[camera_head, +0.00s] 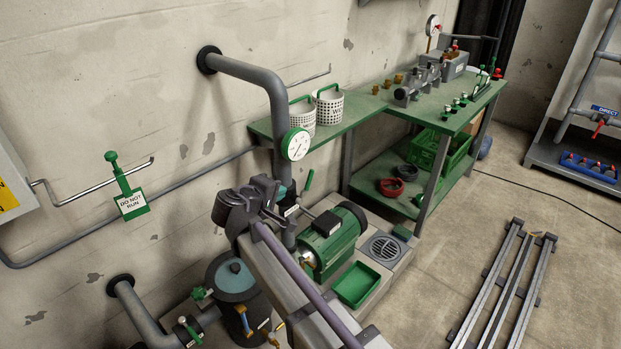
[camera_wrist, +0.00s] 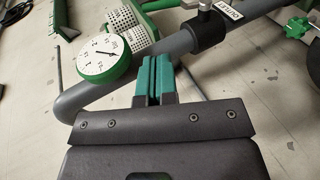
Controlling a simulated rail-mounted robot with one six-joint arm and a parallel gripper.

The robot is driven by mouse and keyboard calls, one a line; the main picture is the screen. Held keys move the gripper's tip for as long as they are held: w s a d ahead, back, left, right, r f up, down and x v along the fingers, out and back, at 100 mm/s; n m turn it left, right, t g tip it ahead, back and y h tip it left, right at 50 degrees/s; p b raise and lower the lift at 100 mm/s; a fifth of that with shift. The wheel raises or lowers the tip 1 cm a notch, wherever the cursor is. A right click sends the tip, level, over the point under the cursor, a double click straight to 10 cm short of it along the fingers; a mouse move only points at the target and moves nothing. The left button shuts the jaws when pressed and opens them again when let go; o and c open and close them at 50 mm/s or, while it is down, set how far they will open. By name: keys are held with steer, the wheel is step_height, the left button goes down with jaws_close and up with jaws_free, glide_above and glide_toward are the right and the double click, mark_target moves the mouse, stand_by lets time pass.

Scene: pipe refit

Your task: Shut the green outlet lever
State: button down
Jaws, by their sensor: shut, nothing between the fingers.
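The green outlet lever (camera_head: 308,180) stands tilted up beside the vertical grey pipe, left of the green motor. A small white label (camera_head: 291,211) sits by its base. In the wrist view a dark valve body (camera_wrist: 209,32) on the grey pipe bears a white label (camera_wrist: 229,10), turned over; the lever's handle is not clear there. My gripper (camera_head: 284,184) is at the pipe, just left of the lever and apart from it. In the wrist view its teal fingers (camera_wrist: 153,80) are together with nothing between them, close to the pipe.
A round white gauge (camera_head: 296,145) is on the pipe above my gripper; it also shows in the wrist view (camera_wrist: 103,57). The green motor (camera_head: 332,240) and a green tray (camera_head: 358,285) are to the right. White baskets (camera_head: 328,105) stand on the bench.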

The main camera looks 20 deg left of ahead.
mark_target(309, 180)
steer(key=b+x, duration=0.5)
steer(key=x, duration=0.8)
steer(key=shift+f, duration=0.2)
steer(key=shift+w+d, duration=0.2)
steer(key=shift+w, duration=0.3)
